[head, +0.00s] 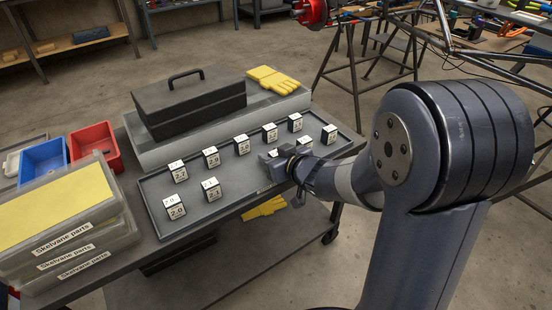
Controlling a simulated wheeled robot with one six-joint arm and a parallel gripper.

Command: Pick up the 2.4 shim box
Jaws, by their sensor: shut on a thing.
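My gripper (276,160) is low over the right part of the grey tray (235,205), shut on a small shim box (272,154) that is mostly hidden by the jaws. I cannot read its label, so I cannot tell from the picture whether it is the 2.4 box. Other shim boxes with white labelled faces stand on the tray. The readable ones are 2.0 (176,209), 2.1 (211,189), 2.7 (179,173) and 2.9 (211,158). The labels of the boxes further right are too small to read.
A black toolbox (190,103) stands on a grey case behind the tray, with a yellow glove (272,79) beside it. Blue (43,160) and red (95,147) bins and stacked Skelvane parts boxes (70,235) are at left. Several shim boxes stand close to my gripper.

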